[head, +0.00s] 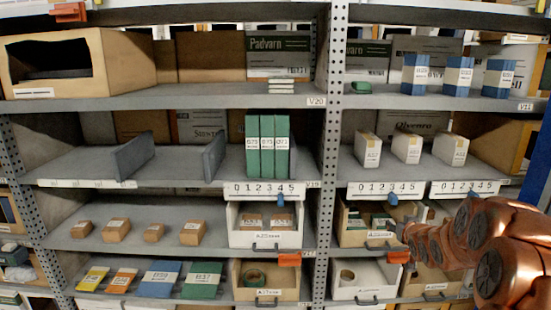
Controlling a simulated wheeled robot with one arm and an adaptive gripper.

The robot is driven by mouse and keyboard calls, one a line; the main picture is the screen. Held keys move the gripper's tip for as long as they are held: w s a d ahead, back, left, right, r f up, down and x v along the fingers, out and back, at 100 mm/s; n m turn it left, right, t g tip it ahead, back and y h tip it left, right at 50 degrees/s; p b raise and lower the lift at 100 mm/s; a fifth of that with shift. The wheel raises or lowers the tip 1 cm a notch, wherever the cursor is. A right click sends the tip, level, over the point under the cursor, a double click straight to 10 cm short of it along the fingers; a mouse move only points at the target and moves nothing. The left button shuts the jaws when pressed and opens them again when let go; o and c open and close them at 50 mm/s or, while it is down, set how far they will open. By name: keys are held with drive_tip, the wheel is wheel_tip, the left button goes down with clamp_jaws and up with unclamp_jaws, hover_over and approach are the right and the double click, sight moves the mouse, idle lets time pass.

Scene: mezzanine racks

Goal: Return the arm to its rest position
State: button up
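My copper-coloured arm (488,232) reaches in from the lower right edge in the head view. Its rounded links overlap the front of the right rack bay, around the lower bins. I cannot make out any gripper fingers, so whether they are open or shut does not show. No object is visibly held by the arm.
Lower right bins (369,238) lie just left of and behind my arm. A perforated upright (330,150) divides the bays. White cartons (407,147) and blue boxes (458,76) stand on shelves above. Green binders (267,146) stand left of the upright.

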drive_tip(key=s+a+g, duration=0.5)
drive_tip(key=s+a, duration=0.1)
drive_tip(key=s, duration=1.2)
drive_tip(key=s+a+f+g+y, duration=0.1)
drive_tip(key=s+a+g, duration=0.4)
drive_tip(key=s, duration=1.3)
drive_tip(key=s+a+g, duration=0.5)
drive_tip(key=s+a, duration=0.4)
drive_tip(key=s, duration=0.9)
drive_tip(key=shift+a+f+n+y, duration=0.2)
drive_tip(key=shift+n+y, duration=0.1)
drive_tip(key=shift+n, duration=0.1)
drive_tip(key=shift+c, duration=0.8)
drive_tip(key=shift+d, duration=0.1)
